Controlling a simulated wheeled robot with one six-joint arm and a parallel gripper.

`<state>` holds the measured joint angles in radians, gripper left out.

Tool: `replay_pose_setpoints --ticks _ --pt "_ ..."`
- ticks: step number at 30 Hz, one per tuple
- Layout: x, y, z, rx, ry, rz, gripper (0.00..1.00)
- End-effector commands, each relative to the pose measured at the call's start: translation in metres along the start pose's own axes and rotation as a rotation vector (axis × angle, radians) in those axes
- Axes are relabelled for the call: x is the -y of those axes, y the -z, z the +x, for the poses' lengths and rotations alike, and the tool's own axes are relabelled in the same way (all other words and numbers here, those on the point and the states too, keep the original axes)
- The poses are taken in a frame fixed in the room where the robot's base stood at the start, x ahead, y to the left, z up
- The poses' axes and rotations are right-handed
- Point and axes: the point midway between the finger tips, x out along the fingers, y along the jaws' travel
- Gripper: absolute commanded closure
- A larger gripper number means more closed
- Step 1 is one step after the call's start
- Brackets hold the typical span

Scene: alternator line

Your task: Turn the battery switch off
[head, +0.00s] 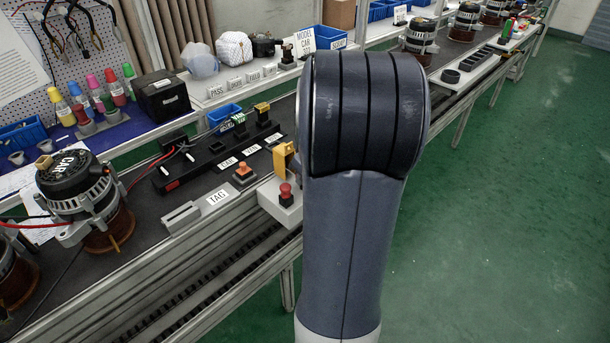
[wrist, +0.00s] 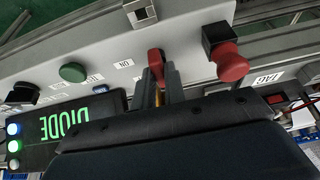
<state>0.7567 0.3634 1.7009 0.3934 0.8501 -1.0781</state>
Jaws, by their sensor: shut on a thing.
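The battery switch is a red handle (wrist: 155,57) on a light grey panel (wrist: 195,38) in the wrist view. A small label (wrist: 124,64) beside it reads ON upside down. My gripper (wrist: 163,74) is at the handle, its two narrow fingers closed on it. The handle's lower part is hidden by the fingers and the gripper body. In the head view my arm hides both the gripper and the switch.
A red mushroom button (wrist: 229,63) stands close to the right of the fingers. A green button (wrist: 72,72) and a DIODE display (wrist: 65,130) are on the left. In the head view, an alternator (head: 80,195) stands on the bench at left.

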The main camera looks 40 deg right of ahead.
Motion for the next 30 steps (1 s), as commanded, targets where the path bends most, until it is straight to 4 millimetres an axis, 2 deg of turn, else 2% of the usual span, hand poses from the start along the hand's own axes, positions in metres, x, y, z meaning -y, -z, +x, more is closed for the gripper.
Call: replay_pose_setpoints --ticks 3,4,11,20,23,30 --pt "0.000 0.001 0.000 0.000 -0.001 -0.002 1.00" --pt "0.000 0.001 0.000 0.000 -0.001 -0.002 0.86" --pt "0.000 0.000 0.000 0.000 -0.001 -0.001 0.67" --pt "0.000 0.000 -0.004 0.000 -0.001 0.000 0.66" --pt "-0.001 0.001 -0.015 -0.002 -0.003 0.000 0.66" --pt "-0.001 0.001 -0.064 -0.003 -0.005 0.000 0.66"
